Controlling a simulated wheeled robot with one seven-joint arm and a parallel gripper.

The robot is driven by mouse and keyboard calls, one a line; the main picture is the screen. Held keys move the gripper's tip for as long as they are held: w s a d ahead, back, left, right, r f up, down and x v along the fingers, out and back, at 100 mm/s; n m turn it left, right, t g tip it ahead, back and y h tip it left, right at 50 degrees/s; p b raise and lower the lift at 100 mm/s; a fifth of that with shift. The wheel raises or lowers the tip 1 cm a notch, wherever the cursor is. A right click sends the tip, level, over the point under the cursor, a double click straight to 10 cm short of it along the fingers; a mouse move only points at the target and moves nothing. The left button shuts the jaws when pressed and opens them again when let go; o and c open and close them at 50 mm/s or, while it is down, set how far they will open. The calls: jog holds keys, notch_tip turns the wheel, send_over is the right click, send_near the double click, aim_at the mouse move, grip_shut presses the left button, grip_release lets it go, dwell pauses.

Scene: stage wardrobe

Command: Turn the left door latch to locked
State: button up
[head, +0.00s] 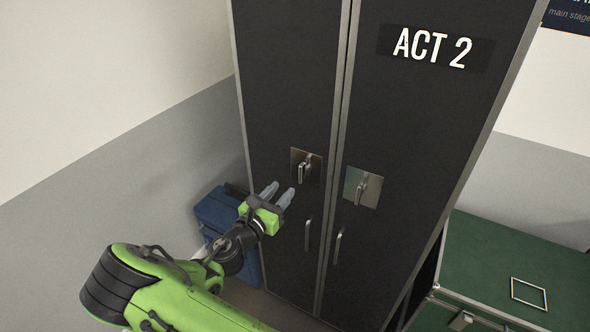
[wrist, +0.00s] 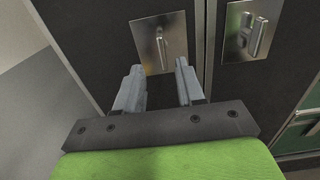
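The left door latch (head: 305,168) is a small metal handle on a square plate on the left door (head: 285,90) of a tall black wardrobe case. In the wrist view the left latch (wrist: 161,46) hangs roughly upright on its plate, just beyond my fingertips. The right door latch (head: 362,187) sits on its own plate on the right door; it also shows in the wrist view (wrist: 251,36). My gripper (head: 279,192) is open and empty, left of and slightly below the left latch in the head view. In the wrist view my gripper (wrist: 159,68) has its fingers apart, touching nothing visible.
Two pull handles, left (head: 308,234) and right (head: 338,245), hang below the latches. A blue case (head: 216,213) stands on the floor left of the wardrobe. A green-topped case (head: 500,250) with a small frame (head: 529,293) is at the right.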

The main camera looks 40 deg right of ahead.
aim_at(300, 170)
jog(key=x, duration=1)
jog(key=shift+w+d+f, duration=0.1)
jog(key=shift+d, duration=0.2)
jog(key=shift+a, duration=0.1)
grip_shut()
